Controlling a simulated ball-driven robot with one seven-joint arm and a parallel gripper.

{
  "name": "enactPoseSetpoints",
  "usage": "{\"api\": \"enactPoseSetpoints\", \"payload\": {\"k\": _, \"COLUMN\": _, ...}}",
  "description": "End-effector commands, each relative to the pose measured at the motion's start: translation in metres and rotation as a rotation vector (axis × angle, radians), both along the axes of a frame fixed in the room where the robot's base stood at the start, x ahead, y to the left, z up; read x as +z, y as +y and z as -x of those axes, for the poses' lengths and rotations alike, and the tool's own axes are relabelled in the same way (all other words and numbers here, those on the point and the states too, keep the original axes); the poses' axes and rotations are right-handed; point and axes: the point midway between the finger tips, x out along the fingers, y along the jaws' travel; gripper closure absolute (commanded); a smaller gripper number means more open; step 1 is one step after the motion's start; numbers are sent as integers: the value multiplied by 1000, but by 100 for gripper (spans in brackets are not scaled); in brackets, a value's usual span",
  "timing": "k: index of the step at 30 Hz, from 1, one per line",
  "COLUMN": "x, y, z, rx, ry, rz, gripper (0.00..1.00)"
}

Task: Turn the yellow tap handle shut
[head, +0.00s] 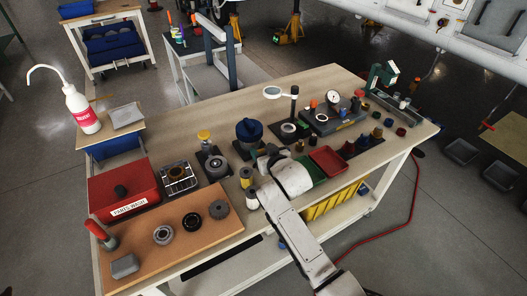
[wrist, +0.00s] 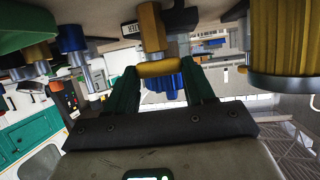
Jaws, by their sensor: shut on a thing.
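The yellow tap handle (wrist: 160,69) is a short rounded bar in the wrist view, just below a brass-coloured fitting (wrist: 151,27) in that picture. My gripper (wrist: 163,72) has its two dark green fingers on either side of the bar and is shut on it. In the head view my gripper (head: 268,160) is at the middle of the workbench, beside a dark blue-topped unit (head: 248,131). The handle is hidden there behind my gripper and wrist. I cannot tell how far the handle is turned.
The workbench (head: 325,80) is crowded. A red parts-wash box (head: 124,187) and an orange-brown board (head: 150,268) with round parts lie left. A red tray (head: 327,160) and small fittings lie right of my gripper. A ribbed yellow cylinder (wrist: 285,38) is close in the wrist view.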

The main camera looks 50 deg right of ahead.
Motion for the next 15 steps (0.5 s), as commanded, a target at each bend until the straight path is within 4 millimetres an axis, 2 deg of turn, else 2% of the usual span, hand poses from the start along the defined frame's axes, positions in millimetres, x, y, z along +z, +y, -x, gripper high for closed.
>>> {"api": "enactPoseSetpoints", "payload": {"k": 1, "x": 0, "y": 0, "z": 0, "rx": 0, "ry": 0, "rz": 0, "gripper": 66}}
{"api": "enactPoseSetpoints", "payload": {"k": 5, "x": 0, "y": 0, "z": 0, "rx": 0, "ry": 0, "rz": 0, "gripper": 77}}
{"api": "enactPoseSetpoints", "payload": {"k": 15, "x": 4, "y": -2, "z": 1, "rx": 70, "ry": 11, "rz": -7, "gripper": 77}}
